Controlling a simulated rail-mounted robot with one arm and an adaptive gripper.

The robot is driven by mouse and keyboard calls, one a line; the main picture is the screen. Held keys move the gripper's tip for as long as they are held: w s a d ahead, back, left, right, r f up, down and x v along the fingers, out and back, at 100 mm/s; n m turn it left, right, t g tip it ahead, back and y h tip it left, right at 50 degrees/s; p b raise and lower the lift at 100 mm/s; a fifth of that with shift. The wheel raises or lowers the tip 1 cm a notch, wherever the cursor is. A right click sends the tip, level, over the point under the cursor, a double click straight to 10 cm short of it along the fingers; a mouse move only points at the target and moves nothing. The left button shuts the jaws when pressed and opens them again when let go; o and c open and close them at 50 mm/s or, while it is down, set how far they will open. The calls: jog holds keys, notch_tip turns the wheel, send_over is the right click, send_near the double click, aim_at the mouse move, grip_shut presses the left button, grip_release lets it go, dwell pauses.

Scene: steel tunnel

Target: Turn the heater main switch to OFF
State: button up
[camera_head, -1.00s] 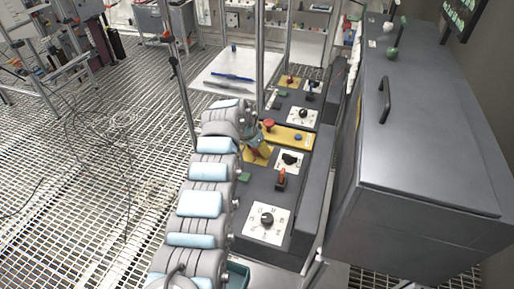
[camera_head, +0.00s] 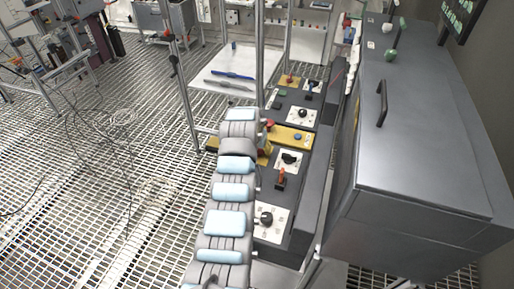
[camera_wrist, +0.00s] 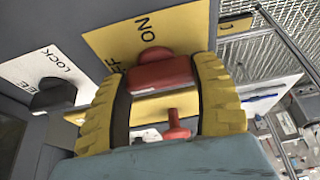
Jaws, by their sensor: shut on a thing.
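The heater main switch is a red knob (camera_wrist: 160,72) on a yellow plate (camera_wrist: 115,42) marked ON and, partly covered, OFF, in the wrist view. My gripper (camera_wrist: 163,78) has its two yellow ridged fingers on either side of the knob, shut on it. Part of the knob is hidden by the fingers, so I cannot tell its exact setting.
A black knob (camera_wrist: 52,94) sits on a white LOCK plate. In the head view, a red lever (camera_head: 281,178) and a dial (camera_head: 267,217) lie nearer. A large grey cabinet (camera_head: 425,150) bounds the right.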

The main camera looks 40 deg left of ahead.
jog(key=o, duration=1.2)
jog(key=shift+v, duration=6.05)
